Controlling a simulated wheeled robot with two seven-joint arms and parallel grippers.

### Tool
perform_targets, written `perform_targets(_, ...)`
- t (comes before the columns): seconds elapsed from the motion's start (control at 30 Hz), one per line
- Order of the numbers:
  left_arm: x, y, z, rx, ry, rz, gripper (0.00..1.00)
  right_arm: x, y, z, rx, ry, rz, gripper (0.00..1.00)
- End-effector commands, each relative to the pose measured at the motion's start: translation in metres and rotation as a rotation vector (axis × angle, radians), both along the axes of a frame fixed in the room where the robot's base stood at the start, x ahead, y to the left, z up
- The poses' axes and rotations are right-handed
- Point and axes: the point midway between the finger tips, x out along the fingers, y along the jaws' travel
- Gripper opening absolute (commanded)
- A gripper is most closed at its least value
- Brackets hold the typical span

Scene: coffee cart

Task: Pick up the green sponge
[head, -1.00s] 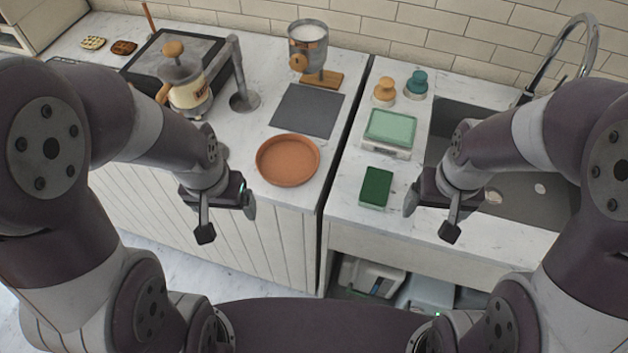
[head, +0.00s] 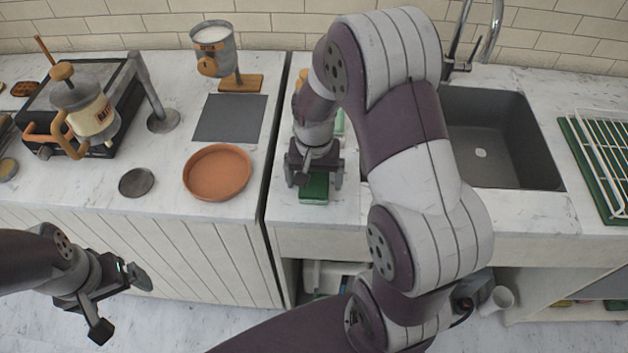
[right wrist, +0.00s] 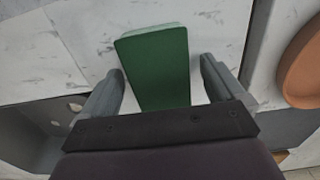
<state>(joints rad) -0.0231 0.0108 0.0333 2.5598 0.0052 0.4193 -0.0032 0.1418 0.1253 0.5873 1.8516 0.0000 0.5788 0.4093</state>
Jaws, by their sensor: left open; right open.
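The green sponge (head: 314,190) lies on the white marble counter near its front edge, left of the sink. My right gripper (head: 314,176) is over it, with a finger on each side and the jaws open. In the right wrist view the sponge (right wrist: 155,65) sits between the two open fingers (right wrist: 162,88), with visible gaps on both sides. The gripper hides part of the sponge in the head view. My left gripper (head: 120,302) is open and empty, low in front of the left counter.
A terracotta dish (head: 218,173) stands left of the gap between the counters; its edge shows in the right wrist view. The sink (head: 490,135) is to the right, with a dish rack (head: 606,150) beyond it. Items behind my right arm are mostly hidden.

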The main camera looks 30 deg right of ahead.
Motion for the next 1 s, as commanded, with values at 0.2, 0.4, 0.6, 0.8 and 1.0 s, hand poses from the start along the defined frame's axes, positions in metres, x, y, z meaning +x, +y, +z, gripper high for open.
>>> perform_targets(0.2, 0.0, 0.0, 0.0, 0.0, 0.0, 0.0, 0.95, 0.0, 0.0, -0.003, 0.0, -0.001, 0.001, 0.96)
perform_targets(0.4, 0.0, 0.0, 0.0, 0.0, 0.0, 0.0, 0.95, 0.0, 0.0, -0.003, 0.0, -0.001, 0.001, 0.41)
perform_targets(0.6, 0.0, 0.0, 0.0, 0.0, 0.0, 0.0, 0.95, 0.0, 0.0, -0.003, 0.0, -0.001, 0.001, 0.41)
perform_targets(0.8, 0.0, 0.0, -0.001, 0.0, 0.0, 0.0, 0.95, 0.001, 0.0, 0.006, -0.001, -0.005, 0.001, 0.41)
perform_targets(1.0, 0.0, 0.0, -0.002, 0.0, 0.0, 0.0, 0.95, 0.001, 0.0, 0.037, -0.001, -0.007, 0.001, 0.41)
